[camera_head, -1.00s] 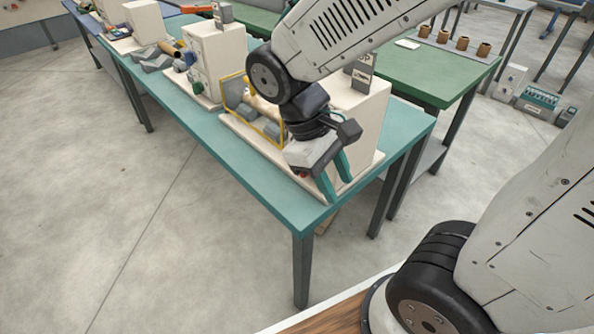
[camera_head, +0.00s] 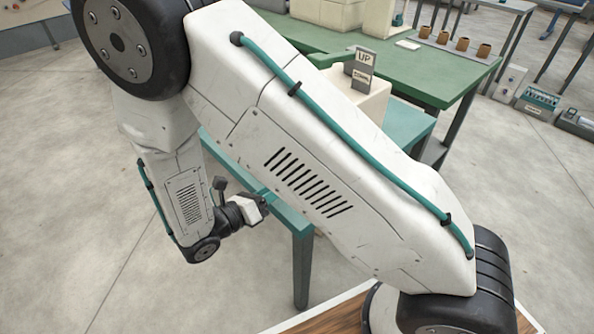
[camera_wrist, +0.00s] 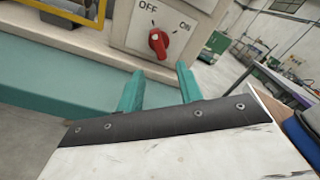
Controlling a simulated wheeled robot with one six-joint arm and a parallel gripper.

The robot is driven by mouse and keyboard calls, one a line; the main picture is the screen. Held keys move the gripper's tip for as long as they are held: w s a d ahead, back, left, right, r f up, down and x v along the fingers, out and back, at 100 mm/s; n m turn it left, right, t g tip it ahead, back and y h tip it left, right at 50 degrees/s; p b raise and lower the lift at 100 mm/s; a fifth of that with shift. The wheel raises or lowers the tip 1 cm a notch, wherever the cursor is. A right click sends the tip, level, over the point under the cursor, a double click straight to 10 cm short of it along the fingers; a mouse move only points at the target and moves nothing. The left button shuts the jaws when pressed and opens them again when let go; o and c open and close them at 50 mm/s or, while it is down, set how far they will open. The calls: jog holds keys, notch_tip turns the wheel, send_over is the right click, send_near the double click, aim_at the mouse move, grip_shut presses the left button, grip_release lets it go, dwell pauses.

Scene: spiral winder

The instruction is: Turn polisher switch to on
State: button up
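In the wrist view a red rotary switch knob (camera_wrist: 158,43) sits on a pale switch plate (camera_wrist: 188,18) marked OFF at the upper left and ON at the upper right. The knob's white mark points roughly up; I cannot tell exactly which label it is set to. My gripper (camera_wrist: 160,69) has its two teal fingers apart with nothing between them. The knob shows between and beyond the fingertips, with a gap to them. In the head view my arm hides the switch and most of the machine; only a pale housing (camera_head: 368,103) shows.
The teal table edge (camera_wrist: 60,75) runs below the machine in the wrist view. A yellow frame (camera_wrist: 70,12) is at the upper left. In the head view a green table (camera_head: 440,70) with several brown cups stands behind. The floor at left is open.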

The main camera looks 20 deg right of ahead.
jog(key=shift+w+r+n, duration=0.25)
jog(key=shift+r+n, duration=0.15)
jog(key=shift+d, duration=0.15)
jog(key=x, duration=0.7)
jog(key=shift+w+d, duration=0.15)
grip_shut()
